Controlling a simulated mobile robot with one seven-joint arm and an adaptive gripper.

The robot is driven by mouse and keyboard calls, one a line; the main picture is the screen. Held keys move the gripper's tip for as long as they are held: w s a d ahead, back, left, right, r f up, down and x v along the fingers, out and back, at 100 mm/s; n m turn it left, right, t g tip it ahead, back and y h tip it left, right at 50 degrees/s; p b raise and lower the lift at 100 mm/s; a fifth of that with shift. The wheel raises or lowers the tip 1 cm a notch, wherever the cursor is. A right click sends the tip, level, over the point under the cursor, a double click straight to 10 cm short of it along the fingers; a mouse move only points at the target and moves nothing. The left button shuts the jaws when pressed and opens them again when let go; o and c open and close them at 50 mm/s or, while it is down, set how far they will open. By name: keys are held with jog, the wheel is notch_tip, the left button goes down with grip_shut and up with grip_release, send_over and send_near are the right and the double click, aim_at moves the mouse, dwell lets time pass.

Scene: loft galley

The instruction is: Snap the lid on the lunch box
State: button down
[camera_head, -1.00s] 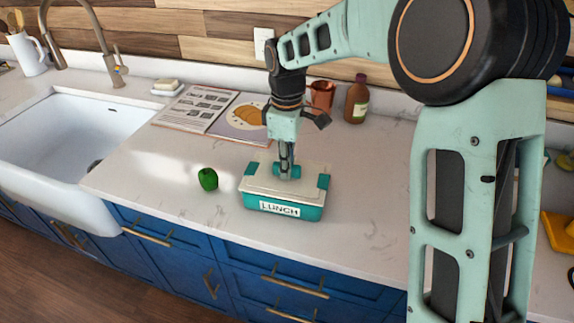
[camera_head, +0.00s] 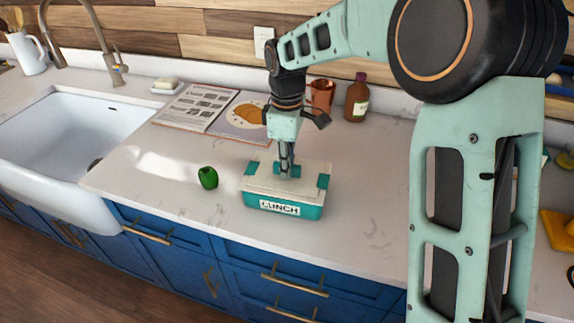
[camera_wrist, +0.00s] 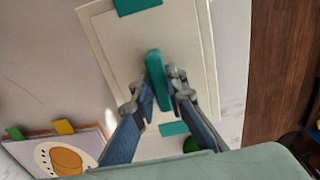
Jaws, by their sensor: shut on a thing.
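The teal lunch box (camera_head: 312,211) stands on the counter, with a white LUNCH label on its front. The cream lid (camera_head: 262,180), with teal clips at its ends, lies over the box top. I cannot tell whether it is fully seated. My gripper (camera_head: 288,171) points down over the lid's middle. In the wrist view my gripper (camera_wrist: 161,82) is shut on the lid's teal handle (camera_wrist: 154,62). The cream lid (camera_wrist: 118,50) fills the middle there and hides the box's inside.
A green pepper-like item (camera_head: 208,178) stands just left of the box. An open book (camera_head: 205,105), a copper mug (camera_head: 321,96) and a brown bottle (camera_head: 357,98) are behind. A white sink (camera_head: 60,135) is at left. The counter right of the box is clear.

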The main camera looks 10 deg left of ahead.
dwell(0.3)
jog(key=c, duration=1.4)
grip_release()
jog(key=shift+r+p, duration=2.95)
jog(key=shift+r, duration=0.6)
jog(key=shift+c, duration=0.5)
grip_shut()
